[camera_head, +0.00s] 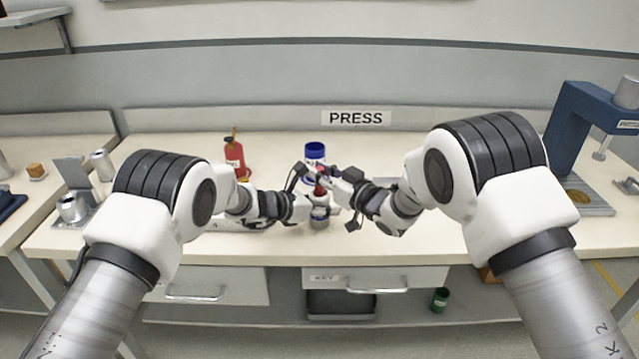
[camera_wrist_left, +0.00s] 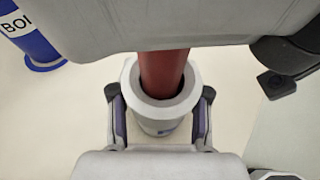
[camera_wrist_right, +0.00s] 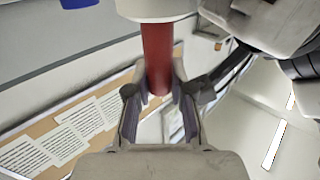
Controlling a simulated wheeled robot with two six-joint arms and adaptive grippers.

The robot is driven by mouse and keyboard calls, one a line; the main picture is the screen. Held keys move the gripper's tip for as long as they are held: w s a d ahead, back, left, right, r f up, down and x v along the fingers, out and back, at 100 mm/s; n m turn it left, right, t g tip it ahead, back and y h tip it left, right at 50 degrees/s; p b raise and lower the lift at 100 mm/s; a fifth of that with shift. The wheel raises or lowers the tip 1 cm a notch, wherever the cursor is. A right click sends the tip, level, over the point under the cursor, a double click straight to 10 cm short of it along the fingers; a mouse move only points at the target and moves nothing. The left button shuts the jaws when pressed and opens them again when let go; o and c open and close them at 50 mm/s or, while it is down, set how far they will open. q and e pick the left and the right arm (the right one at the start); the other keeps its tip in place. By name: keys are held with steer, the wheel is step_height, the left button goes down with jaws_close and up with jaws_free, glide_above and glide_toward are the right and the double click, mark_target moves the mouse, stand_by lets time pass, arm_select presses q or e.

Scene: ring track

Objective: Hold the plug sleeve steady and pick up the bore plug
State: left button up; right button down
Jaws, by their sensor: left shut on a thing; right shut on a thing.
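The plug sleeve (camera_head: 319,222) is a pale grey upright cylinder near the middle of the bench. My left gripper (camera_head: 314,208) is shut on it, one finger on each side in the left wrist view. Its open bore (camera_wrist_left: 160,104) shows there. The bore plug (camera_wrist_left: 165,70) is a dark red rod standing partly inside the bore; its lower end is hidden. My right gripper (camera_head: 324,181) is above the sleeve and shut on the plug, which also shows between its fingers in the right wrist view (camera_wrist_right: 157,60).
A blue and white labelled container (camera_head: 315,151) stands just behind the grippers. A red bottle (camera_head: 234,155) stands to the left. A blue press (camera_head: 575,130) is at the far right. Metal cups (camera_head: 72,208) sit at the left. The bench front (camera_head: 360,250) is clear.

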step_height(320, 180, up, 8)
steer(key=shift+r, duration=0.1)
arm_select(q)
steer(key=o, duration=1.2)
